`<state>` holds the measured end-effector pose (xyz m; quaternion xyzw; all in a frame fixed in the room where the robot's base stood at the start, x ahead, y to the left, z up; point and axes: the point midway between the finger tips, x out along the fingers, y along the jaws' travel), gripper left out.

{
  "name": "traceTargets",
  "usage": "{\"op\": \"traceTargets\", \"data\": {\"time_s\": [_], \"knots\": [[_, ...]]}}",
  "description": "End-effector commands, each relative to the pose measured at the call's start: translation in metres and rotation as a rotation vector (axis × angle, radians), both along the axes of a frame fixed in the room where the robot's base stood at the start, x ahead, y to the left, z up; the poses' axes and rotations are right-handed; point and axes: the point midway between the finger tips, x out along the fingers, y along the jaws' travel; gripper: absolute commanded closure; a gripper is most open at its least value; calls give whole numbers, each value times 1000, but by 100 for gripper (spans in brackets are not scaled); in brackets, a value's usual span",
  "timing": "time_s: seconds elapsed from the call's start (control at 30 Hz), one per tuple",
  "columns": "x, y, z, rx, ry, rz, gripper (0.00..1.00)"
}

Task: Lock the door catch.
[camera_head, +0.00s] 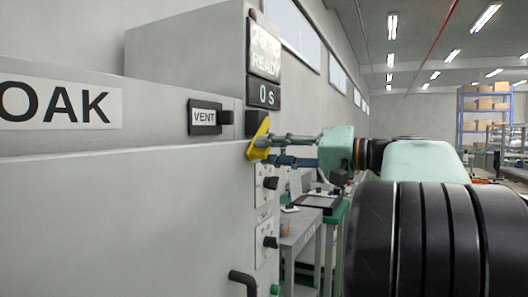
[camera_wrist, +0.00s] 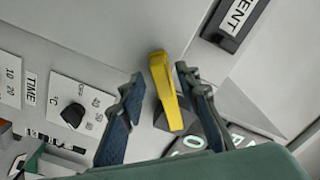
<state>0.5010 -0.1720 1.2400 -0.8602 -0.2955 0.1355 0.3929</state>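The door catch looks to be the yellow lever (camera_head: 260,139) on the edge of the grey cabinet front, below the small "0 S" display. In the wrist view the yellow lever (camera_wrist: 165,88) stands between the two fingers of my gripper (camera_wrist: 159,73), on a dark mount. My gripper is open, with a gap to the left finger and a narrower one to the right. In the head view my gripper (camera_head: 287,149) comes from the right, its fingertips close to the lever. I cannot tell whether either finger touches it.
A black VENT block (camera_head: 205,117) sits left of the lever; it also shows in the wrist view (camera_wrist: 236,18). Knobs (camera_head: 270,183) and a dark handle (camera_head: 243,280) are below. A bench (camera_head: 300,228) stands behind. The cabinet front limits room on the left.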

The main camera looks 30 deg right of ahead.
Motion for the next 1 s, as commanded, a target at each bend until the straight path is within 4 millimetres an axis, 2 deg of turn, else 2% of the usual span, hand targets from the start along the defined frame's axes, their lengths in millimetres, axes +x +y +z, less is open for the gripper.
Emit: {"op": "traceTargets", "data": {"time_s": [0.3,0.5,1.0], "knots": [[-53,-43,0,0,0,-5,70],[-74,-60,0,-1,1,-3,70],[-80,-63,0,0,1,-1,70]]}}
